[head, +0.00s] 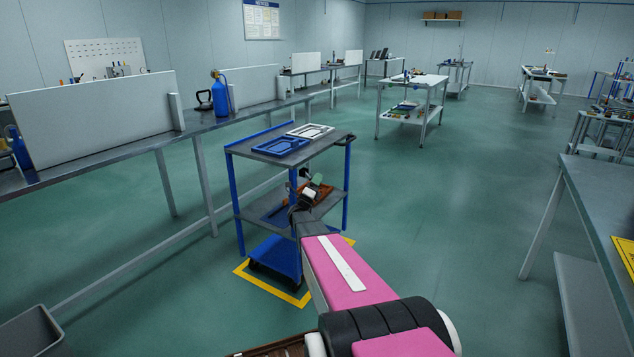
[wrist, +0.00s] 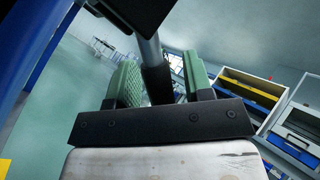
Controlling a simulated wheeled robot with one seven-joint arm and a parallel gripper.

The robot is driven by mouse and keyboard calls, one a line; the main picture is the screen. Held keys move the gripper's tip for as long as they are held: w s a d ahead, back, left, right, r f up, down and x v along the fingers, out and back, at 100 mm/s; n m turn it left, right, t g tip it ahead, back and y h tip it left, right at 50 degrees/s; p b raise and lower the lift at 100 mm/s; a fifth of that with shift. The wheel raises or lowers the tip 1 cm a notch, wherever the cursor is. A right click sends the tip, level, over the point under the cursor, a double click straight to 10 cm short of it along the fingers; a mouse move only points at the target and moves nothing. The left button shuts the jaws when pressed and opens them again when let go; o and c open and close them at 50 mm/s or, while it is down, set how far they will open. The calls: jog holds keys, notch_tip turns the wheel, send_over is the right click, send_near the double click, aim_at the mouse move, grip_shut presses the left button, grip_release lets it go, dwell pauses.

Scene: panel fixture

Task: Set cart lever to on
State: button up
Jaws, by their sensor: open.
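The blue cart (head: 238,200) stands ahead of me in the head view, with grey shelves and blue posts. My gripper (head: 315,181) is at its near right side, around the middle shelf's height. In the wrist view my gripper (wrist: 161,66) has its two green-padded fingers apart. A lever-like grey rod with a black end (wrist: 157,84) comes down between the fingers, with gaps visible on both sides. A dark block (wrist: 140,12) is at the rod's upper end. The lever is not clear in the head view, and its on or off marking is not visible.
A blue tray (head: 280,147) and a white tray (head: 311,131) lie on the cart's top. Yellow floor tape (head: 268,287) surrounds its base. A long bench (head: 150,139) runs along the left, and another bench (head: 600,200) stands at right. The floor between is open.

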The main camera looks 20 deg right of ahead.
jog(key=v, duration=1)
jog(key=shift+a+f, duration=0.2)
jog(key=shift+f, duration=0.15)
jog(key=shift+s, duration=0.2)
